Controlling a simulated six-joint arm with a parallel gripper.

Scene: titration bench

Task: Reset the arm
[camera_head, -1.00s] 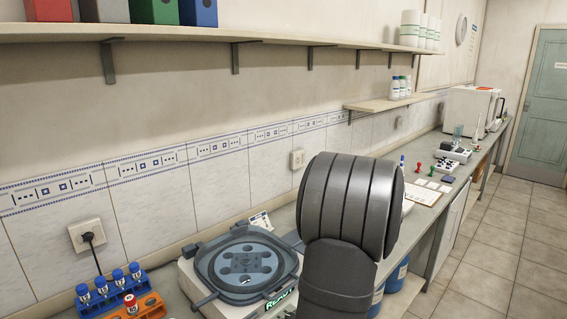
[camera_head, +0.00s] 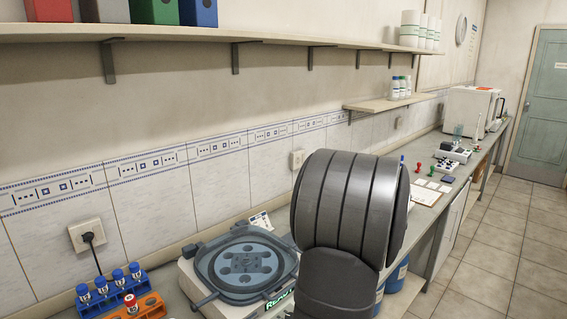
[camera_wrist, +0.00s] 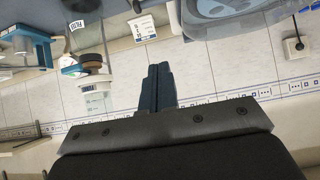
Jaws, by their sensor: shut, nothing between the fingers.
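My gripper (camera_wrist: 159,72) shows in the wrist view with its two dark blue fingers together, shut and empty. It points at the tiled wall and the bench, which appear upside down there. In the head view my dark grey arm link (camera_head: 348,205) fills the lower middle and hides part of the bench; the gripper itself is not visible there. No finger touches any object.
A centrifuge-like device (camera_head: 246,264) with a round rotor sits left of my arm. A shelf (camera_head: 200,35) runs above. The floor at right is clear.

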